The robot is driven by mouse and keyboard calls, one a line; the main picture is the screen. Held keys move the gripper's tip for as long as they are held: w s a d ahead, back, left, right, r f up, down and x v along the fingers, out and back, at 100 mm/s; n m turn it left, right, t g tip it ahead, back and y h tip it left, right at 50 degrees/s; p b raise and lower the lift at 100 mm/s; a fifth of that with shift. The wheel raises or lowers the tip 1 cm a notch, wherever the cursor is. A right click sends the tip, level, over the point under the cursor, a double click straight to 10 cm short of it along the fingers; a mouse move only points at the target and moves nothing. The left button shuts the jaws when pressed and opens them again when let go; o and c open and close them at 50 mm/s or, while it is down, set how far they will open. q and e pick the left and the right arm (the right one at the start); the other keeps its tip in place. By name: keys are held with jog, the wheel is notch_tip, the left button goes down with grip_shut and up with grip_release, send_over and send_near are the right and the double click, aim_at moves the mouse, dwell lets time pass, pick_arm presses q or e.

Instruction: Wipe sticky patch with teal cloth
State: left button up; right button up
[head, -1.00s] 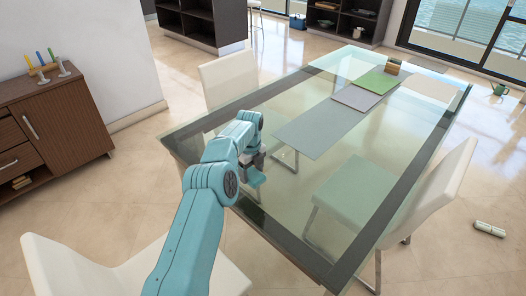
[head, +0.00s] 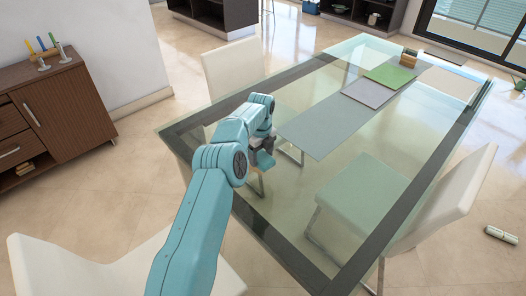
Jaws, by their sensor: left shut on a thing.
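My left gripper (head: 262,143) is at the end of my teal arm, low over the near left part of the glass table (head: 290,220). It is shut on the teal cloth (head: 264,160), which hangs below the fingers at the table top. I cannot tell whether the cloth touches the glass. The sticky patch cannot be made out; the arm and cloth may hide it. My right gripper is not in view.
A grey runner (head: 328,126) with a grey mat (head: 369,93) and a green mat (head: 390,75) lies right of the gripper. A small wooden holder (head: 408,58) stands at the far end. White chairs (head: 447,200) surround the table. The near right glass is clear.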

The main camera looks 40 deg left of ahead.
pick_arm(q)
jog(key=shift+s+a+f+b, duration=0.1)
jog(key=shift+s+f+b, duration=0.05)
jog(key=shift+f+b, duration=0.15)
notch_tip(320, 180, down, 4)
jog(key=shift+s+r+b, duration=0.1)
jog(key=shift+r+b, duration=0.05)
jog(key=shift+b, duration=1.05)
jog(key=shift+f, duration=0.85)
jog(key=shift+f+b, duration=1)
jog(key=shift+b, duration=0.05)
jog(key=shift+s+d+b, duration=0.15)
jog(key=shift+d+b, duration=0.25)
jog(key=shift+d, duration=1.6)
jog(key=shift+s+d+b, duration=0.15)
jog(key=shift+d+b, duration=0.2)
jog(key=shift+d, duration=1.6)
